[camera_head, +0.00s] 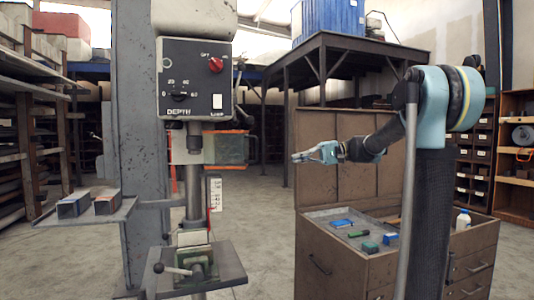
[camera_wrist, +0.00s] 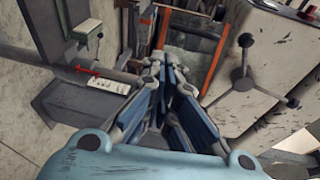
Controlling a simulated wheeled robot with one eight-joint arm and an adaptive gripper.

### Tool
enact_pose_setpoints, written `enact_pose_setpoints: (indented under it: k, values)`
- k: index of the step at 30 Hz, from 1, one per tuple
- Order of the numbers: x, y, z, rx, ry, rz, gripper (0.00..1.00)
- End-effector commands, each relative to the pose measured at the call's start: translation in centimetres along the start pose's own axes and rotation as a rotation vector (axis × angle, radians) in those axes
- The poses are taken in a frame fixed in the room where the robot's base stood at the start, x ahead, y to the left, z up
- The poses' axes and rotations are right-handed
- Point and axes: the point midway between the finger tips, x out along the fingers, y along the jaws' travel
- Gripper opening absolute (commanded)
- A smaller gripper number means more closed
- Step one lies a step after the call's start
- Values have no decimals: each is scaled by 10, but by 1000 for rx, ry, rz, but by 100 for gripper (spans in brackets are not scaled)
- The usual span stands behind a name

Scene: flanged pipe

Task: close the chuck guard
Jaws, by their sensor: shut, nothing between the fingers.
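The chuck guard (camera_head: 232,149), a see-through panel in an orange frame, hangs below the drill press head. It sits to the right of the spindle and chuck (camera_head: 194,140), swung out to the side. In the wrist view, the guard (camera_wrist: 192,50) is beyond my fingertips, partly hidden behind them. My gripper (camera_head: 294,157) is to the right of the guard, with a clear gap between them in the head view. In the wrist view, my gripper (camera_wrist: 160,68) is shut and empty, pointing toward the guard.
The drill press head (camera_head: 193,80) is above the guard. A three-spoke feed handle (camera_wrist: 244,78) is to the right of my fingers. A vise (camera_head: 195,265) sits on the press table. A brown tool cabinet (camera_head: 330,260) with small items on top is below my arm.

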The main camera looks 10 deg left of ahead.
Motion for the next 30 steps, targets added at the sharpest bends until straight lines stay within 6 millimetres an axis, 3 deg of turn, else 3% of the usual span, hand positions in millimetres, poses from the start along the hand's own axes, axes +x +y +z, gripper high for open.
enact_pose_setpoints:
  k: [6,14,30]
  values:
    - [-6,-27,-29,-30,-47,-121,0]
    - [2,-35,-34,-38,-59,-151,0]
    - [91,-48,-28,-37,-60,-149,0]
